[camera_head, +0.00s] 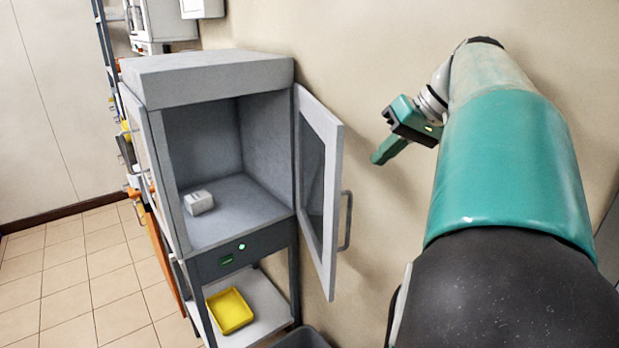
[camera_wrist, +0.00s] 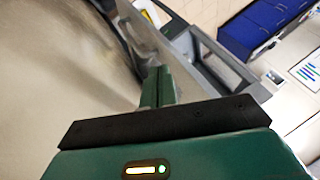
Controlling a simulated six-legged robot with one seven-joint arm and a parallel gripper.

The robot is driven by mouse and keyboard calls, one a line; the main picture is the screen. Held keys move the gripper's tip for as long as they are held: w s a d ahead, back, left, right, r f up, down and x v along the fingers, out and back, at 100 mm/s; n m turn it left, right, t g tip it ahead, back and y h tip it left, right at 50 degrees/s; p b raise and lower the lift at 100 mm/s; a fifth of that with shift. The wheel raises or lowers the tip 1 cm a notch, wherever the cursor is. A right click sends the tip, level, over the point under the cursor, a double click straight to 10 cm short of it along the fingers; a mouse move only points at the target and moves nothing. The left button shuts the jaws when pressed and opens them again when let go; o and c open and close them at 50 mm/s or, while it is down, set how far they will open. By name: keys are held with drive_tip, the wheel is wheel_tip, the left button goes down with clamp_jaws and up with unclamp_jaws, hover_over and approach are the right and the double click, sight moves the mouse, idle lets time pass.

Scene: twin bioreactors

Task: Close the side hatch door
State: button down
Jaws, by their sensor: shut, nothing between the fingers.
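The hatch door (camera_head: 331,135) has a pale frame, a dark pane and a grey bar handle (camera_head: 347,220). It stands open, swung out from the right edge of the grey cabinet (camera_head: 208,72). The cabinet's interior is exposed. My gripper (camera_head: 376,159) is right of the door near the beige wall, above the handle's height in the picture, apart from the door. Its green fingers are together and empty. In the wrist view the closed fingers (camera_wrist: 157,86) point toward the grey door (camera_wrist: 147,35), with the cabinet opening behind it to the right.
A small white box (camera_head: 198,202) sits inside the cabinet. A yellow tray (camera_head: 229,310) lies on the shelf below. The wall is close behind my gripper. Open tiled floor (camera_head: 80,270) lies at left. Blue cabinets (camera_wrist: 262,22) show far off in the wrist view.

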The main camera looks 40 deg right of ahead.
drive_tip(key=x, duration=0.9)
drive_tip(key=shift+d+f, duration=0.15)
drive_tip(key=shift+f, duration=0.1)
drive_tip(key=shift+w, duration=0.1)
